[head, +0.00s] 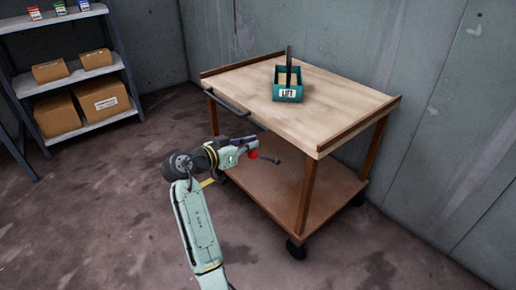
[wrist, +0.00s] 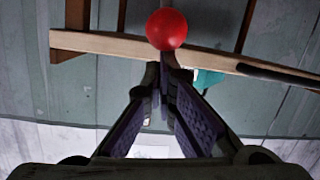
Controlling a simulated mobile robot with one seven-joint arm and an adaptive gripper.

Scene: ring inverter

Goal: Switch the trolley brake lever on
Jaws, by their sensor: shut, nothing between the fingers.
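The trolley (head: 318,92) has a light wooden top and a brown lower shelf. A brake lever with a red ball knob (head: 254,154) and a dark rod (head: 270,158) shows below the top's front edge. My gripper (head: 244,147) is beside the knob. In the wrist view the red knob (wrist: 166,29) is just beyond my fingertips (wrist: 160,70). The fingers are shut with nothing between them.
A teal box (head: 287,93) labelled LIFT, with an upright dark lever, stands on the trolley top. A dark handle bar (head: 228,102) runs along the left end. A shelf with cardboard boxes (head: 98,98) stands at left. Concrete walls are behind; the left floor is clear.

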